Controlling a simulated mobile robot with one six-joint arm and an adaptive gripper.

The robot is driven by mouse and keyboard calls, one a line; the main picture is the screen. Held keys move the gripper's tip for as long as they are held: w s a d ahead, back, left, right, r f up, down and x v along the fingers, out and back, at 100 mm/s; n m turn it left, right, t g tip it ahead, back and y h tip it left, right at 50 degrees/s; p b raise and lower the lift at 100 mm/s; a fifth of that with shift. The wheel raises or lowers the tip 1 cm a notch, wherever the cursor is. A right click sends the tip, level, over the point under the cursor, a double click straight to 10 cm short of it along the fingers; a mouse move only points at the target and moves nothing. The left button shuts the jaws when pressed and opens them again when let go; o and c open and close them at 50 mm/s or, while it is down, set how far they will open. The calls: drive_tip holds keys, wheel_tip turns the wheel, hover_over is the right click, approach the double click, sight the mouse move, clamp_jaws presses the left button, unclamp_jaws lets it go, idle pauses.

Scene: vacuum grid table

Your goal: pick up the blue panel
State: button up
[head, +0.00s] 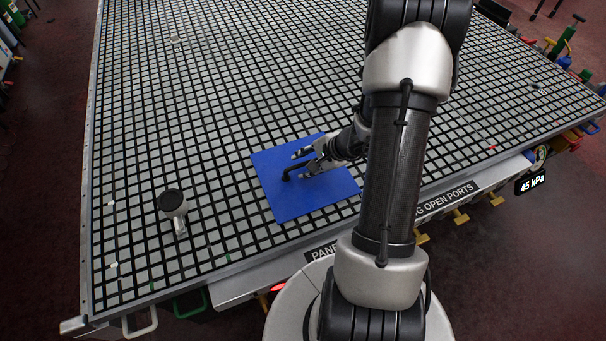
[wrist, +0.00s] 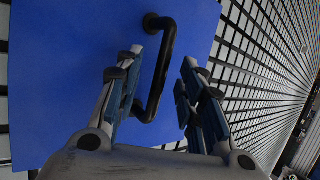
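The blue panel (head: 299,203) lies flat on the grid table near its front edge. It fills much of the wrist view (wrist: 60,75). A black bar handle (wrist: 160,68) stands on the panel; its left end (head: 287,176) shows in the head view, and the rest is partly hidden by my gripper. My gripper (head: 300,164) is just over the panel at the handle. In the wrist view my gripper (wrist: 160,65) is open, with one finger on each side of the handle. The left finger looks close to the handle; I cannot tell whether it touches. A gap shows at the right finger.
The grid table (head: 200,110) is mostly bare around the panel. A grey device with a round black top (head: 172,203) stands to the left. Small items (head: 175,39) sit farther back. A gauge reading 45 kPa (head: 531,183) hangs at the right edge.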

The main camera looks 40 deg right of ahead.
clamp_jaws()
idle(0.5)
idle(0.8)
